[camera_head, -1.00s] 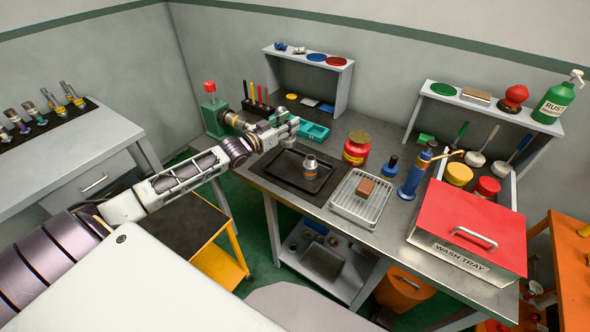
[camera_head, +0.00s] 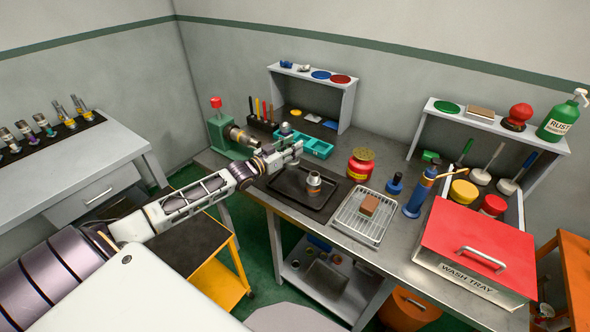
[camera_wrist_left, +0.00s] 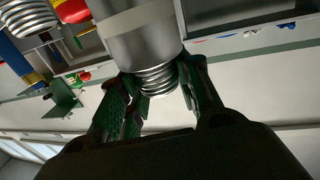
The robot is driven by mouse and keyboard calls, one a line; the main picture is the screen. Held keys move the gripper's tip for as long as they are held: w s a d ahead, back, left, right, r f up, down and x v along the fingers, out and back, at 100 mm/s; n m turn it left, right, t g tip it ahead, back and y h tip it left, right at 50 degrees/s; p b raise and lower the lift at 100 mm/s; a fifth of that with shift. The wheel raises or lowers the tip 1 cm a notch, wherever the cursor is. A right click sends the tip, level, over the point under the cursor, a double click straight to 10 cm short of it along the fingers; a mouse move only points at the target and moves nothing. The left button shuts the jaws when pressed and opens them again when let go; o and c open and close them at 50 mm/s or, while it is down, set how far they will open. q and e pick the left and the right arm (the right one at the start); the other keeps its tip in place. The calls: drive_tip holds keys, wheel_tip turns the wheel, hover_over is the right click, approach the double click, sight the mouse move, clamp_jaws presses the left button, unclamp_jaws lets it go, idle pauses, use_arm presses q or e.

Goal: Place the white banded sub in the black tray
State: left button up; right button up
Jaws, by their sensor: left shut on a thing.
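My left gripper (camera_head: 297,150) is shut on a grey metal sub, above the back edge of the black tray (camera_head: 285,201). In the left wrist view the gripper (camera_wrist_left: 160,100) closes around the threaded end of the sub (camera_wrist_left: 143,35), whose wide smooth body extends away from it. In the head view the gripper hides most of the held sub. Another metal sub (camera_head: 314,183) stands upright in the tray. My right gripper is not in view.
A green vise (camera_head: 218,130) holding a pipe stands left of the gripper. A teal bin (camera_head: 318,147) is behind it. A red can (camera_head: 361,165) and wire rack (camera_head: 350,222) stand right of the tray. Several subs stand in a rack (camera_head: 60,140) on the left bench.

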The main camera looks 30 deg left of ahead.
sight(287, 167)
use_arm(q)
drive_tip(key=shift+f, duration=2.1)
drive_tip(key=shift+f, duration=0.1)
drive_tip(key=shift+f, duration=1.8)
drive_tip(key=o, duration=1.2)
drive_tip(key=shift+f, duration=0.15)
drive_tip(key=shift+v, duration=5.95)
drive_tip(key=shift+s+r, duration=0.1)
drive_tip(key=shift+r, duration=0.1)
